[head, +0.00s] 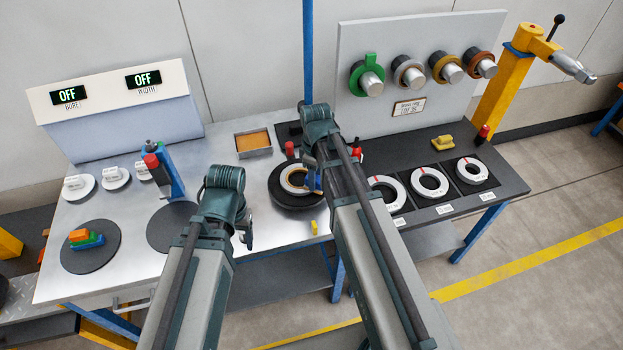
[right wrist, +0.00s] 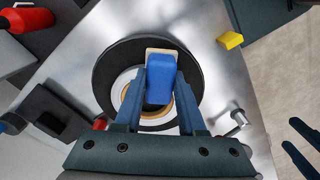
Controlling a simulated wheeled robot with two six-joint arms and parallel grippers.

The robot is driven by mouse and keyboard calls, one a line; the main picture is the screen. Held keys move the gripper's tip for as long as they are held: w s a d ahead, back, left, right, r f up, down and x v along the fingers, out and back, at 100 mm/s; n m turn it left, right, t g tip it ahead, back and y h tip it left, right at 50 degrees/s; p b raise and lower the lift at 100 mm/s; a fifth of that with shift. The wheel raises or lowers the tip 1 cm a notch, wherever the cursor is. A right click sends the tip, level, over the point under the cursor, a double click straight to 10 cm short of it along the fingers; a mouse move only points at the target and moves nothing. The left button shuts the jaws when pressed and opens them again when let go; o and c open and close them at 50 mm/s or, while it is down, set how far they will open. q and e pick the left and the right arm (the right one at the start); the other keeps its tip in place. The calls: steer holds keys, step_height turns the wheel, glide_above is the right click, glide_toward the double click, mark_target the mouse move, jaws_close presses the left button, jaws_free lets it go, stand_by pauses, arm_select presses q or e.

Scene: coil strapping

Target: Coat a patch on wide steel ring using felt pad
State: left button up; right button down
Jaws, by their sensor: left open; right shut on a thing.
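A pale ring with a tan inner band (head: 287,180) lies on a round black turntable (head: 290,203) in the middle of the bench. It also shows in the right wrist view (right wrist: 123,83), partly hidden by the pad and fingers. My right gripper (head: 317,178) is shut on the felt pad (right wrist: 161,78), a blue block with a cream face at its far end. The pad is over the ring; I cannot tell whether it touches. My left gripper (head: 246,236) is open and empty near the bench's front edge, left of the turntable.
A tray with orange-tan contents (head: 253,152) stands behind the turntable. Several pale rings (head: 429,182) lie on the dark bench at right. A yellow block (head: 314,227) is near the front edge. A blue upright tool (head: 168,172) stands at left. Both displays (head: 143,79) read OFF.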

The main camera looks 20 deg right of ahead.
steer(key=shift+s+a, duration=0.1)
steer(key=shift+a, duration=0.05)
steer(key=shift+a, duration=1.5)
steer(key=shift+s+a, duration=0.2)
steer(key=shift+a, duration=1.3)
steer(key=shift+w+r+p, duration=0.1)
steer(key=shift+r+p, duration=0.35)
steer(key=shift+p, duration=0.1)
step_height(320, 180, up, 5)
steer(key=p, duration=0.5)
